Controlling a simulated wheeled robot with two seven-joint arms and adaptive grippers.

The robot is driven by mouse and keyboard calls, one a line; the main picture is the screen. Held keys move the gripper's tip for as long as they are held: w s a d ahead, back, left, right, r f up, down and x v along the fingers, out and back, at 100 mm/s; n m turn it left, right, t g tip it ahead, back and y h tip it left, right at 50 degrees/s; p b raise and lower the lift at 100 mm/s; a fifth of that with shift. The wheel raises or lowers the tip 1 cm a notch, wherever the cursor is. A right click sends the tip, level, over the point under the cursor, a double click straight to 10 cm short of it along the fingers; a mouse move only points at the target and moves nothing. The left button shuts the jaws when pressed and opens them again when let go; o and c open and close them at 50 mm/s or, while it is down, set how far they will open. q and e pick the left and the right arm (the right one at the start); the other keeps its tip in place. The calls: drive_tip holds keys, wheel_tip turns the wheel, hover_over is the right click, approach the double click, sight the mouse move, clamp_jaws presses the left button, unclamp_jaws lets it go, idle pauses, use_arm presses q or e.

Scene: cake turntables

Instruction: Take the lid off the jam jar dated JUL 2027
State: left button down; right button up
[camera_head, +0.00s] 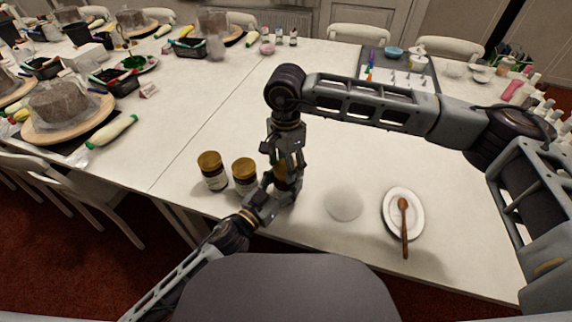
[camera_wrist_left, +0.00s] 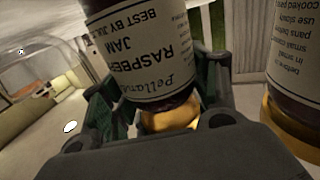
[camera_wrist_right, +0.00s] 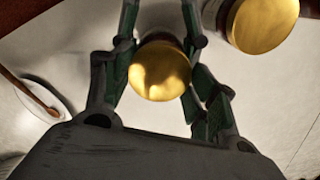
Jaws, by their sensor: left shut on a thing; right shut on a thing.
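A dark jam jar (camera_head: 281,172) stands between my two grippers in the head view, mostly hidden by them. In the left wrist view its white label (camera_wrist_left: 148,50) reads upside down "RASPBERRY JAM" and "BEST BY JUL"; the year is out of view. Its gold lid (camera_wrist_left: 170,118) shows below the label. My left gripper (camera_head: 277,187) comes in low from the left and is shut around the jar. My right gripper (camera_head: 286,160) comes down from above and is shut on the gold lid (camera_wrist_right: 160,72). I cannot tell whether the lid is apart from the jar.
Two similar jars with gold lids, an outer one (camera_head: 211,172) and a nearer one (camera_head: 245,177), stand just left of my grippers. To the right are a translucent round thing (camera_head: 344,205) and a white plate (camera_head: 418,222) with a wooden spoon (camera_head: 404,225).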

drive_tip(key=shift+r, duration=0.4)
idle(0.3)
drive_tip(key=shift+r, duration=1.95)
use_arm(q)
drive_tip(key=shift+c, duration=1.7)
unclamp_jaws()
drive_tip(key=shift+s+a, duration=0.1)
drive_tip(key=shift+s, duration=0.1)
drive_tip(key=shift+v, duration=5.8)
